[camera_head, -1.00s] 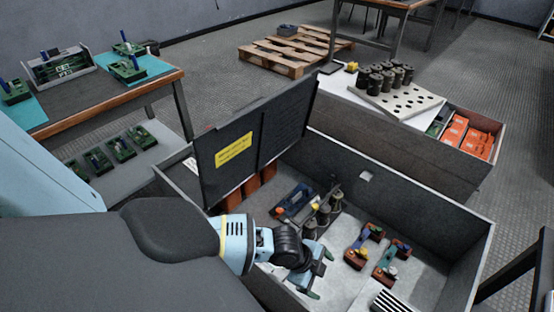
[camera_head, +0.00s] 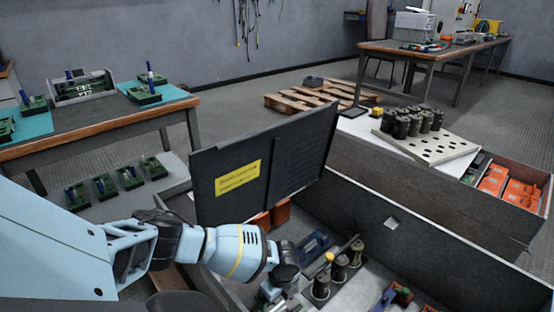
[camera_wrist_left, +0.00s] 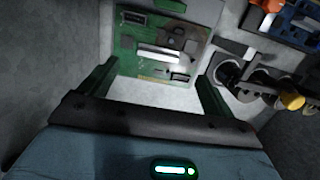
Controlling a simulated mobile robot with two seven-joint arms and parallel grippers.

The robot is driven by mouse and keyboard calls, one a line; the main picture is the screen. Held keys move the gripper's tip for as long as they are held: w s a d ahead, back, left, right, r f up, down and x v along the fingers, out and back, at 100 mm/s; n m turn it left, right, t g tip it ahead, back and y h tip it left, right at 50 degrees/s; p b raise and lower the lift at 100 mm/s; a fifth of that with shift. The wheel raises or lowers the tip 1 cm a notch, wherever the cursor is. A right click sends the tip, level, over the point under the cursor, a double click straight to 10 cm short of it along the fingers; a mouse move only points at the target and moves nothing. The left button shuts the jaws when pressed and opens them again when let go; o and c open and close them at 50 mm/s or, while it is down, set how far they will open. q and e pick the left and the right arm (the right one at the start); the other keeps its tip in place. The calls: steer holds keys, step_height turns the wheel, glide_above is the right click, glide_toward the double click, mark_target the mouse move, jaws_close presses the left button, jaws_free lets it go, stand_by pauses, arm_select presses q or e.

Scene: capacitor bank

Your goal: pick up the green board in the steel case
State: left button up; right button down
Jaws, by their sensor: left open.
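In the left wrist view, the green board (camera_wrist_left: 150,58) lies in the grey steel case, just ahead of my left gripper (camera_wrist_left: 155,78). Its two dark green fingers are apart, with a pale gap between them, and the board lies beyond their tips. I cannot tell whether the fingers touch it. In the head view, my left arm reaches down into the case (camera_head: 450,232), and its wrist and the case wall hide the board. The left gripper (camera_head: 275,294) shows only in part at the bottom edge. My right gripper is in neither view.
A dark panel with a yellow label (camera_head: 238,178) stands upright beside my left arm. Dark cylinders (camera_head: 340,268) and a blue part (camera_head: 315,245) are in the case. A table with green boards (camera_head: 90,120) stands at left. Another open case (camera_head: 440,180) lies behind.

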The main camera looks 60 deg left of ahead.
mark_target(276, 307)
arm_select(q)
steer(key=shift+s+a+f+b, duration=0.15)
steer(key=shift+f+b, duration=0.7)
steer(key=shift+f, duration=0.85)
steer(key=shift+w+a+f+b, duration=0.1)
steer(key=shift+f+b, duration=0.7)
steer(key=shift+f, duration=0.85)
steer(key=shift+r, duration=0.1)
steer(key=c, duration=1.1)
steer(key=shift+c, duration=0.2)
step_height(276, 307, up, 10)
steer(key=p, duration=0.5)
